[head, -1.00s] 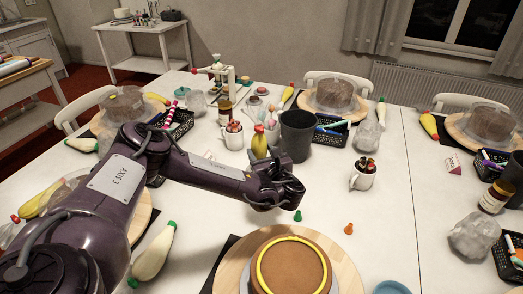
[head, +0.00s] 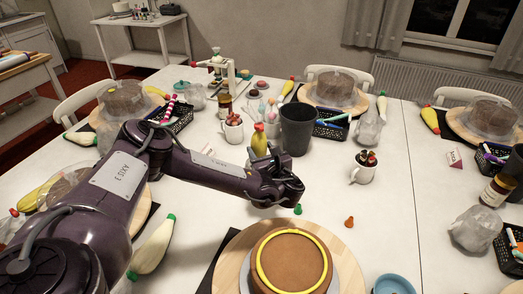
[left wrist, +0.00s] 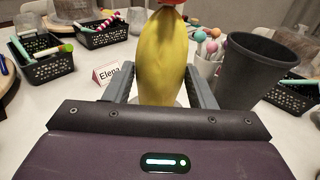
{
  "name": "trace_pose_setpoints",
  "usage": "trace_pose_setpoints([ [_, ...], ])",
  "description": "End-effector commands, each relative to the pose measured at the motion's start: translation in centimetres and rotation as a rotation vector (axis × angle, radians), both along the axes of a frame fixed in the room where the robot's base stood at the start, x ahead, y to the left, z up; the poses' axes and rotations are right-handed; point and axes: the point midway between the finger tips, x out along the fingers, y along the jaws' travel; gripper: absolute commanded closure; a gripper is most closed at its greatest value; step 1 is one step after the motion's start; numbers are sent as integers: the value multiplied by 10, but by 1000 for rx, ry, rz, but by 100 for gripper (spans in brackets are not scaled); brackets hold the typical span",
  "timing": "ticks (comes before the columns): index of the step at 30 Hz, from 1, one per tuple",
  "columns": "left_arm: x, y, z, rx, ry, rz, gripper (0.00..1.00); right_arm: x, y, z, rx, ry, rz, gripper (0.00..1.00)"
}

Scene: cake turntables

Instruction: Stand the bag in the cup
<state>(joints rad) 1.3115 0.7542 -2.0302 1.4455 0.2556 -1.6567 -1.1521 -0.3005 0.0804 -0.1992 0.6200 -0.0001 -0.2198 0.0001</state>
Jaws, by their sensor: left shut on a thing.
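The yellow bag (head: 259,141) stands upright with its red-orange cap up, just left of the dark grey cup (head: 298,131). In the left wrist view the bag (left wrist: 161,62) is between the two grey fingers of my left gripper (left wrist: 160,88), which is shut on it. In the head view my left gripper (head: 276,187) hides the bag's lower end, so I cannot tell whether it touches the table. The cup (left wrist: 246,70) stands upright, apart from the bag and to its right. My right gripper is not in view.
A white mug with cake pops (left wrist: 207,67) stands close behind the bag, beside the cup. A black basket (head: 330,125) is right of the cup, and a white mug (head: 363,174) stands farther right. A brown cake (head: 292,262) sits on a turntable in front.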

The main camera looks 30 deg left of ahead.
Motion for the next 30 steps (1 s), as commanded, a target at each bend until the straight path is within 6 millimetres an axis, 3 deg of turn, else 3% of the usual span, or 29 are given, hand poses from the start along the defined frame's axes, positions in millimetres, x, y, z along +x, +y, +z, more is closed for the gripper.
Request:
trace_pose_setpoints([
  [4,0,0,-3,-1,-1,0,58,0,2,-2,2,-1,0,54],
  [5,0,0,-2,-1,-2,0,47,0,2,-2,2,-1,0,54],
  [10,0,0,-2,-1,-1,0,25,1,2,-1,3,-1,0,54],
  [16,0,0,-3,-1,-1,0,24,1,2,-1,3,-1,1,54],
  [20,0,0,-3,1,1,0,10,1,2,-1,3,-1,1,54],
  [30,0,0,-3,0,0,0,10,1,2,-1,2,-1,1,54],
])
